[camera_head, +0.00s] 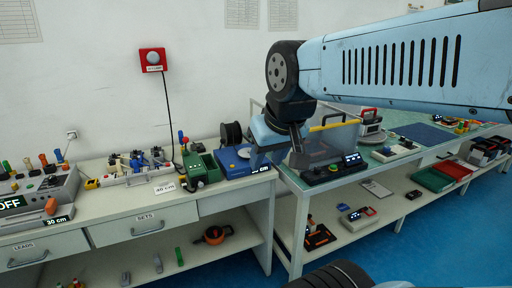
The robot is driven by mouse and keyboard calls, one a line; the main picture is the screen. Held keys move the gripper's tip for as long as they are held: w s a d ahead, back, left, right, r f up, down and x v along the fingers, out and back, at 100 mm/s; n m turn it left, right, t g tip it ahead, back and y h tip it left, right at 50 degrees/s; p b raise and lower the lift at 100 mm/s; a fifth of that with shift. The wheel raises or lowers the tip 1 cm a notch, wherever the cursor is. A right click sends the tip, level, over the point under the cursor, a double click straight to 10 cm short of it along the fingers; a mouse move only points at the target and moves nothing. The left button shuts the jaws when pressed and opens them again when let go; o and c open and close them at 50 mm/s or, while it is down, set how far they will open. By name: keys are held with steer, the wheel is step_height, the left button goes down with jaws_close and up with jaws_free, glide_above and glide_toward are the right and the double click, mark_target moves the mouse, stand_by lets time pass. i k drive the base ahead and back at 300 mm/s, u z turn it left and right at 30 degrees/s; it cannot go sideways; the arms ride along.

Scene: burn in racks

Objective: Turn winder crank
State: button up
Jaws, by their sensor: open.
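A green bench device (200,168) stands near the right end of the left bench. My gripper (275,158) hangs below my arm's wrist, right of the blue box and near the gap between the benches. It is open, appears empty and is apart from the green device. Its fingertips are hard to make out.
A clear guard with a yellow handle (326,123) and a black device (334,170) stand on the right bench, close to my gripper. Connector stands (137,168) and a grey OFF unit (36,194) occupy the left bench. A cable runs down from a red wall button (152,59).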

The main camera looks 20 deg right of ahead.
mark_target(244, 153)
steer(key=z, duration=0.15)
steer(key=i, duration=1)
steer(key=u, duration=0.05)
